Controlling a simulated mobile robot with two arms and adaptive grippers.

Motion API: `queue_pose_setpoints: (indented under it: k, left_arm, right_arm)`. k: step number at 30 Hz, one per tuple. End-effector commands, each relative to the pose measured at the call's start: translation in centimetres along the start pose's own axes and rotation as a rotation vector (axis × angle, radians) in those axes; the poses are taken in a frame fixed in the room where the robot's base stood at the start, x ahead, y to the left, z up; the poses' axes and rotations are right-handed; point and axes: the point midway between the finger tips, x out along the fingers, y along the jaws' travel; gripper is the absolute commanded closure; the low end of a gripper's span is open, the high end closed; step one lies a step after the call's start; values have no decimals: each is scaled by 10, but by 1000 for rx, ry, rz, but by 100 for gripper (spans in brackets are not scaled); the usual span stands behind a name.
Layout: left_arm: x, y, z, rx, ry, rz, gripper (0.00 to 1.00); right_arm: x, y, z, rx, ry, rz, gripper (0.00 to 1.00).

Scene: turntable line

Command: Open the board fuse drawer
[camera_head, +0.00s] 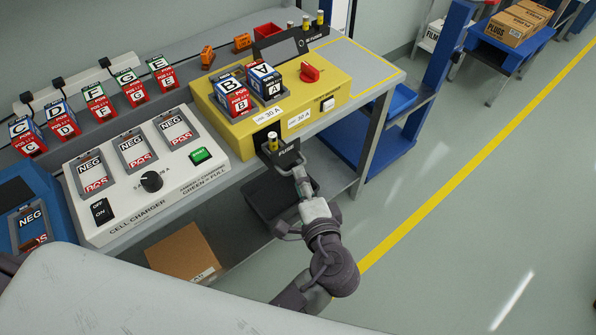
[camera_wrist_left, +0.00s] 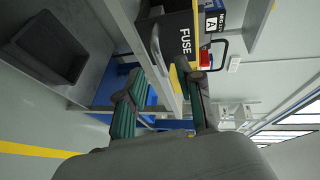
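The black fuse drawer (camera_head: 279,156) sticks out from the front of the yellow board (camera_head: 229,121). A small yellow fuse (camera_head: 272,141) shows at its top. The drawer front, marked FUSE (camera_wrist_left: 184,42), and its pale metal bar handle (camera_wrist_left: 156,50) show in the left wrist view. My left gripper (camera_head: 299,176) is just in front of the drawer. In the left wrist view its green-padded fingers (camera_wrist_left: 166,78) are spread apart, with the handle at the tips. I cannot tell whether they touch it. My right gripper is not in view.
Cells B (camera_head: 234,94) and A (camera_head: 266,82) stand on the board. A white cell charger (camera_head: 150,211) is to its left. A dark bin (camera_head: 270,203) is under the bench, and a cardboard box (camera_head: 184,254) is on the left. Open floor lies on the right.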

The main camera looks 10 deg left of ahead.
Motion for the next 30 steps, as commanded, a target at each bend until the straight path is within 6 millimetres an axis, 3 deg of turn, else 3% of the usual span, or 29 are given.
queue_pose_setpoints:
  k: [6, 12, 30]
  left_arm:
    - [-48, 1, 0, -1, 1, 4, 64]
    - [-76, 1, 0, 0, 1, 2, 64]
    - [-83, 0, 0, -1, 0, 1, 64]
  right_arm:
    - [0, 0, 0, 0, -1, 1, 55]
    - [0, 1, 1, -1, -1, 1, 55]
    - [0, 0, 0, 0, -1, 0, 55]
